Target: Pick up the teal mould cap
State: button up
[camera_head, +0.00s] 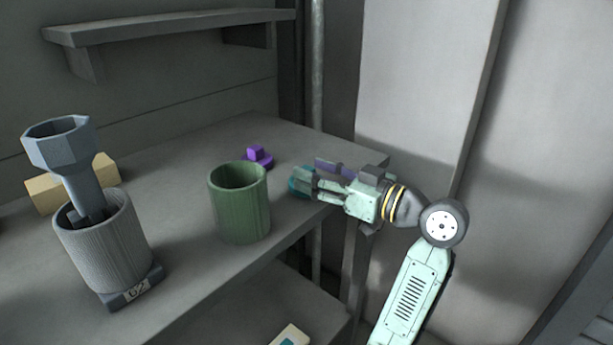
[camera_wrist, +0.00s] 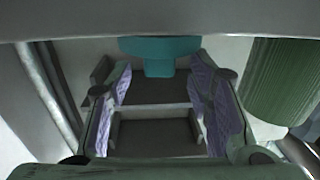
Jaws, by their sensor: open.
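The teal mould cap (camera_head: 296,183) sits near the right end of the workbench, partly hidden behind my gripper's fingers in the head view. In the wrist view the teal mould cap (camera_wrist: 160,46) shows at top centre, with a wide part and a narrower knob extending toward the space between my fingers. My gripper (camera_head: 318,182) reaches in from the right, close to the cap. In the wrist view my gripper (camera_wrist: 160,88) is open, one purple-padded finger on each side. I cannot tell whether either finger touches the cap.
A green ribbed cup (camera_head: 239,205) stands just left of the cap. A purple cap (camera_head: 258,158) lies behind it. A grey ribbed cylinder (camera_head: 104,245) holding a grey funnel-like piece (camera_head: 62,148) stands at the left, by tan blocks (camera_head: 45,194). A wall shelf (camera_head: 170,25) hangs above.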

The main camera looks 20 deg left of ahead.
jog(key=shift+x, duration=1.3)
jog(key=shift+f, duration=0.1)
jog(key=shift+c, duration=0.4)
grip_shut()
